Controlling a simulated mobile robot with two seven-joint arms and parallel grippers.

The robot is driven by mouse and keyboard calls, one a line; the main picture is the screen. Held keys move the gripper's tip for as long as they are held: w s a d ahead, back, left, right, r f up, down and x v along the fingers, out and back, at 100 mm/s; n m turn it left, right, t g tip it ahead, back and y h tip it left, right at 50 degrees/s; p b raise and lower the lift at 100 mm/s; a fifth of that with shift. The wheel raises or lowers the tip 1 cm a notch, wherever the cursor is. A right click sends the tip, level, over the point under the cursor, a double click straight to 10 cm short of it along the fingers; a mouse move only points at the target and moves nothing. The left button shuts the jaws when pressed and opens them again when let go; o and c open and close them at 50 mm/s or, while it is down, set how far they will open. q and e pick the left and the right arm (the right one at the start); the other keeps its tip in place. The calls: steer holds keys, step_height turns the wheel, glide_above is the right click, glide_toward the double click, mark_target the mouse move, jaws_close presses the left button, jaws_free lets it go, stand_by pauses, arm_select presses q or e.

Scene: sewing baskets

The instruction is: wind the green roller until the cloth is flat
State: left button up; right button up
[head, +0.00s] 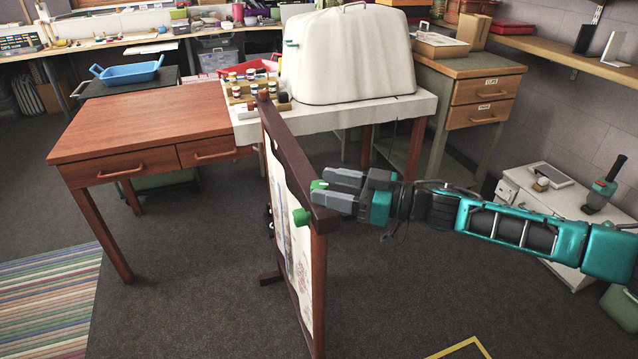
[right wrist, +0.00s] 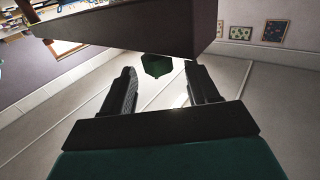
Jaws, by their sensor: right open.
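A dark wooden frame (head: 292,165) stands upright on the floor, seen nearly edge-on. A pale cloth (head: 303,245) with a coloured pattern hangs in it; from this angle I cannot tell how flat it is. One green knob (head: 301,217) sticks out to the left near the frame's top corner. More green shows by the fingertips of my right gripper (head: 322,184) at that corner. In the right wrist view, a green knob (right wrist: 156,66) lies between and just beyond the open fingers (right wrist: 160,78), below the dark wooden bar (right wrist: 150,25). My left gripper is out of view.
A brown desk (head: 140,118) stands left of the frame. A white-topped table (head: 400,108) behind holds a covered machine (head: 345,55) and a rack of small jars (head: 250,88). A white cabinet (head: 535,215) stands at right. The grey floor around the frame is mostly clear.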

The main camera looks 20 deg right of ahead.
steer(key=shift+x, duration=1.3)
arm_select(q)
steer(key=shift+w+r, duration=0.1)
